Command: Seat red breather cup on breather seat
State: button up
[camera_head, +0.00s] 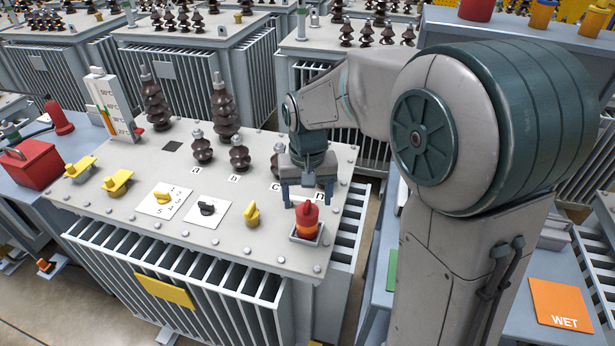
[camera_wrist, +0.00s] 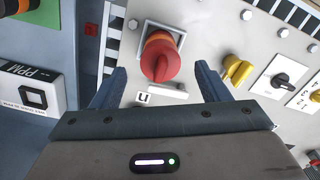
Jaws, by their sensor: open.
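The red breather cup (camera_head: 307,214) stands upright at the front right corner of the grey transformer lid. An orange band (camera_head: 306,231) shows below it, on a square grey breather seat (camera_head: 293,239). The cup (camera_wrist: 160,62) also shows in the wrist view, with the square seat plate (camera_wrist: 147,26) beyond it. My gripper (camera_head: 306,201) is open and empty, just above and behind the cup in the head view. In the wrist view its two fingers (camera_wrist: 160,72) lie to either side of the cup's near end, with a gap on each side. The contact under the cup is hidden.
Dark bushings (camera_head: 239,155) stand behind and left of the gripper. A yellow knob (camera_head: 252,214) and a dark switch (camera_head: 207,208) are left of the cup. A side bench with an orange WET pad (camera_head: 561,303) is at right. The lid's front right edge is close.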

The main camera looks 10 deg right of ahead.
notch_tip(320, 180, up, 6)
jog(key=shift+r, duration=0.1)
dwell(0.6)
jog(key=s+d+f+t, duration=0.1)
jog(key=s+d, duration=0.3)
jog(key=s, duration=0.4)
jog(key=s+d+f+t, duration=0.1)
jog(key=s+d+t, duration=0.1)
jog(key=s+d, duration=0.3)
jog(key=s, duration=0.3)
jog(key=shift+d+f, duration=0.15)
jog(key=shift+f, duration=0.05)
